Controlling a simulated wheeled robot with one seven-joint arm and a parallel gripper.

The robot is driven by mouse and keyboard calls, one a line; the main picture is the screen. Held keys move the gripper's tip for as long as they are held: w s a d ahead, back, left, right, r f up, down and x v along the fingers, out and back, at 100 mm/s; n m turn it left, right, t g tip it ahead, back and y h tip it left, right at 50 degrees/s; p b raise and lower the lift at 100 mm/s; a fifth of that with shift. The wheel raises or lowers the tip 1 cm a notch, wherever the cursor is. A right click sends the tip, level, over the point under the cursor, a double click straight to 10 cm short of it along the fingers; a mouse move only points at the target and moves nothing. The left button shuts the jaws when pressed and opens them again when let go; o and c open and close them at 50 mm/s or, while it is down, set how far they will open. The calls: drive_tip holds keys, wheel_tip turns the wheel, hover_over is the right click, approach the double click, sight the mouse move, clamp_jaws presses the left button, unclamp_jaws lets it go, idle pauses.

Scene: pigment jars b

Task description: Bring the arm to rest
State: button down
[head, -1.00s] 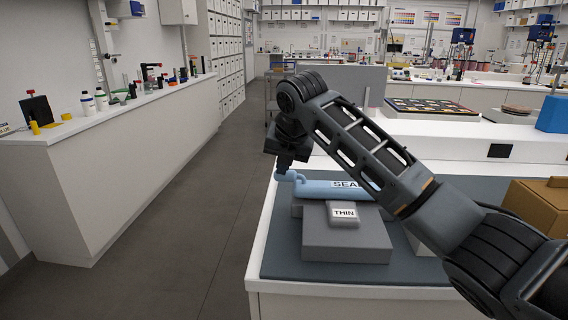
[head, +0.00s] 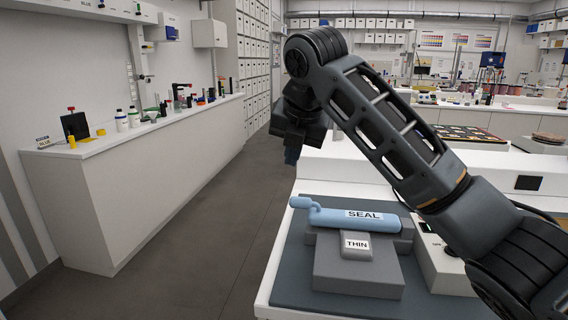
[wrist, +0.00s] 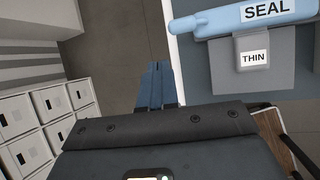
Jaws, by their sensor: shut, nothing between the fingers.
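My arm reaches across the right half of the head view, with its elbow raised. My gripper (head: 292,154) hangs at the left end of the arm, pointing down beside the left edge of the bench. In the wrist view the fingers of my gripper (wrist: 155,85) lie together over the grey floor, with nothing between them. The light blue tube marked SEAL (head: 345,217) lies on a grey block on the bench, to the right of and below my gripper, apart from it. It also shows in the wrist view (wrist: 225,18).
A small grey piece marked THIN (head: 356,245) sits on a grey stepped block (head: 358,277) on the dark bench mat (head: 292,285). A box with a switch (head: 445,270) stands to the right. A white counter (head: 150,170) with bottles runs along the left. The floor (head: 215,235) between is clear.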

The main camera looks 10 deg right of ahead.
drive_tip(key=s+a+f+m+t+y, duration=0.2)
drive_tip(key=s+a+f+m+y, duration=0.3)
drive_tip(key=f, duration=0.6)
drive_tip(key=s+a+f+m+t+y, duration=0.1)
drive_tip(key=s+a+f+m, duration=0.4)
drive_tip(key=f, duration=0.6)
drive_tip(key=s+d+f+m+t, duration=0.2)
drive_tip(key=s+d+f+m, duration=0.1)
drive_tip(key=s+f+m, duration=0.5)
drive_tip(key=s+d+m+t+h, duration=0.1)
drive_tip(key=s+d+m, duration=0.2)
drive_tip(key=s, duration=0.4)
drive_tip(key=s+d+f+m+t+h, duration=0.1)
drive_tip(key=s+d+m+h, duration=0.2)
drive_tip(key=s, duration=0.4)
drive_tip(key=s+d+m, duration=0.3)
drive_tip(key=s+d, duration=0.1)
drive_tip(key=s, duration=0.3)
drive_tip(key=s+d+r+m+h, duration=0.1)
drive_tip(key=s+d+r, duration=0.2)
drive_tip(key=s, duration=0.3)
drive_tip(key=s+d+r+m+t+h, duration=0.1)
drive_tip(key=s+d+r+m, duration=0.1)
drive_tip(key=s, duration=0.3)
drive_tip(key=s+d+r+m, duration=0.1)
drive_tip(key=s+d+r, duration=0.3)
drive_tip(key=s, duration=0.2)
drive_tip(key=shift+s+d+r+m+t+h, duration=0.15)
drive_tip(key=shift+s+r+m+t+h, duration=0.15)
drive_tip(key=shift+s+t+h, duration=0.1)
